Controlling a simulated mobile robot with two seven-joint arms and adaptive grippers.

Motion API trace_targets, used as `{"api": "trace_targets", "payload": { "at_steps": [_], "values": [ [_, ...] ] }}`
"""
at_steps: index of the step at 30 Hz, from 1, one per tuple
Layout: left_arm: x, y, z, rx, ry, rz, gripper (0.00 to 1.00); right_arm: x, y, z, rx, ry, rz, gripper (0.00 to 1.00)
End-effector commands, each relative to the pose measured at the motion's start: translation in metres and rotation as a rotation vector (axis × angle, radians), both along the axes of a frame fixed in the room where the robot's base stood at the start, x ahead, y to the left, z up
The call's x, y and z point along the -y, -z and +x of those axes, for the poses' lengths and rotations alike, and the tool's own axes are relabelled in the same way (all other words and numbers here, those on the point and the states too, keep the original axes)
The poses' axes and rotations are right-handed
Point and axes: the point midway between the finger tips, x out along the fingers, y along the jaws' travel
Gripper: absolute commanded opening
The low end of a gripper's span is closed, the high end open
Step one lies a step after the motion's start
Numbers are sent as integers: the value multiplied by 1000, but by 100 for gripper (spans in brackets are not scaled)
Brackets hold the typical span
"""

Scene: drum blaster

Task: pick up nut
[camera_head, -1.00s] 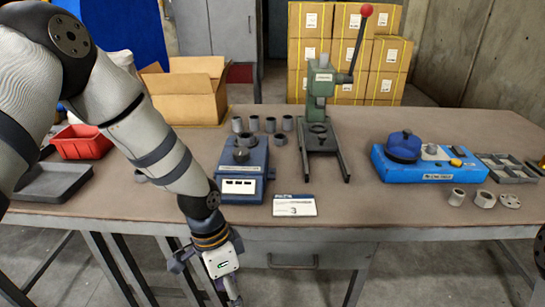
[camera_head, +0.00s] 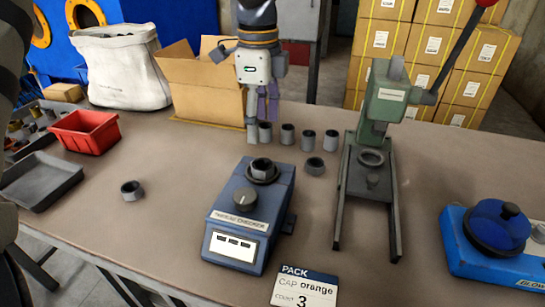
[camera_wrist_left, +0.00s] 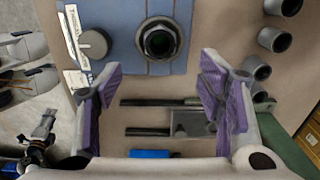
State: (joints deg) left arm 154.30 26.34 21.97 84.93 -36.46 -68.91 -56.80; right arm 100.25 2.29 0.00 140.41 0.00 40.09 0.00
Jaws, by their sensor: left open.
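A dark hexagonal nut (camera_head: 262,166) sits on the round seat of the blue checker (camera_head: 225,222). In the left wrist view the nut (camera_wrist_left: 159,41) shows from above, ahead of the fingers. A second dark nut (camera_head: 131,190) lies on the table to the left of the checker. My left gripper (camera_head: 260,125) points down behind the checker in the head view, with its fingers apart. In the left wrist view its purple-padded fingers (camera_wrist_left: 160,85) are spread wide with no nut between them. My right gripper is out of view.
Several grey cylinders (camera_head: 287,134) stand behind the checker, close to my left gripper. A green press (camera_head: 383,100) stands right of them. A red bin (camera_head: 86,132) and a dark tray (camera_head: 38,181) are at left. A "CAP orange" card (camera_head: 304,287) lies in front.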

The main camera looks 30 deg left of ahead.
Motion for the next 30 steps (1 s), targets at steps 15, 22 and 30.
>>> {"api": "trace_targets", "payload": {
  "at_steps": [15,22,30],
  "values": [
    [0,92,3,-4,0,-1,62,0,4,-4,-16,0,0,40],
    [0,95,4,0,0,-1,62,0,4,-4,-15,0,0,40],
    [0,95,4,0,0,0,7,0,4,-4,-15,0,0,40]
  ]
}}
